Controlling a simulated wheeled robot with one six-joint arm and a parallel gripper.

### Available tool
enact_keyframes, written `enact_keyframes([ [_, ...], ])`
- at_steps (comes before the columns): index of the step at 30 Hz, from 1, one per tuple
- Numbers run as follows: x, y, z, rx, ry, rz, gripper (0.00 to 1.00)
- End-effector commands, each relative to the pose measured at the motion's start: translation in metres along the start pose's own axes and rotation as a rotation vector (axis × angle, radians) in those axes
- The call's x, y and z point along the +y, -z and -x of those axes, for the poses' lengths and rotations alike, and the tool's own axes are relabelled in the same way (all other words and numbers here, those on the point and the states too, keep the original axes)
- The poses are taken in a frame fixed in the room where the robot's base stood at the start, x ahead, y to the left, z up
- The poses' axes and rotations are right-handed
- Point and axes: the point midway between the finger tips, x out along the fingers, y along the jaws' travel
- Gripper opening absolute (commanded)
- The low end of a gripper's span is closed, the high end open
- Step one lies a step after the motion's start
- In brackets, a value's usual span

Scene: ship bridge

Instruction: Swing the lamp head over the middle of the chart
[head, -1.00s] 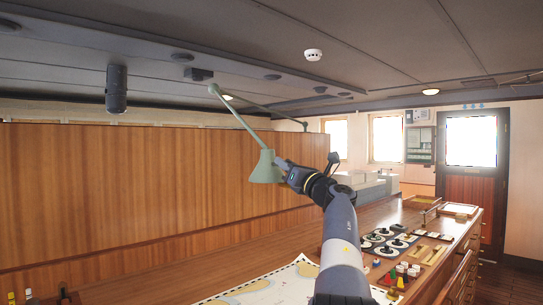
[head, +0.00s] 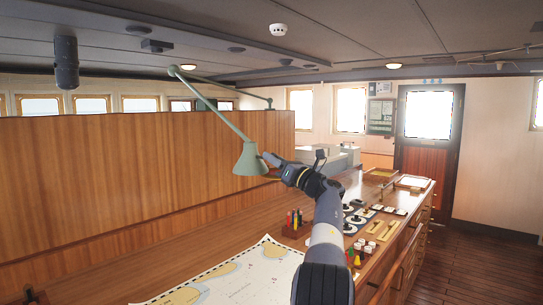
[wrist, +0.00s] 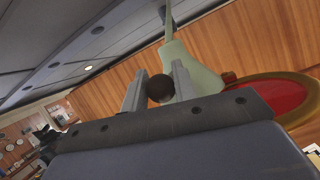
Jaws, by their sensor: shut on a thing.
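The lamp is green, with a cone-shaped lamp head (head: 251,160) hanging from a thin jointed arm (head: 215,105). The chart (head: 245,280) lies flat on the wooden desk, its lower part cut off by the picture edge. In the head view the lamp head appears above and beyond the chart's far corner. My gripper (head: 272,164) is at the right side of the lamp head. In the wrist view my gripper (wrist: 159,85) is shut on a dark round knob (wrist: 159,90) beside the green shade (wrist: 188,70). A red disc with a brass-coloured rim (wrist: 275,97) shows at the shade's wide end.
A pen holder (head: 292,223) stands near the chart's far right corner. A tall wooden partition (head: 120,180) stands behind the desk. Bare desk (head: 190,238) lies left of and beyond the chart.

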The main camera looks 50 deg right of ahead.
Motion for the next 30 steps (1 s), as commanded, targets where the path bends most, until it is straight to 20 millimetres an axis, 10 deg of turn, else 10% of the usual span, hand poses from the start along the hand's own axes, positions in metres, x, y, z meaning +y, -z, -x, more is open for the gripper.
enact_keyframes([
  [10,-0.004,0.004,0.003,0.004,0.005,-0.003,0.0],
  [11,-0.004,0.004,0.003,0.004,0.006,-0.003,0.28],
  [18,-0.004,0.003,0.003,0.003,0.005,-0.002,0.46],
  [30,-0.004,0.005,0.018,0.002,0.006,-0.002,0.46],
])
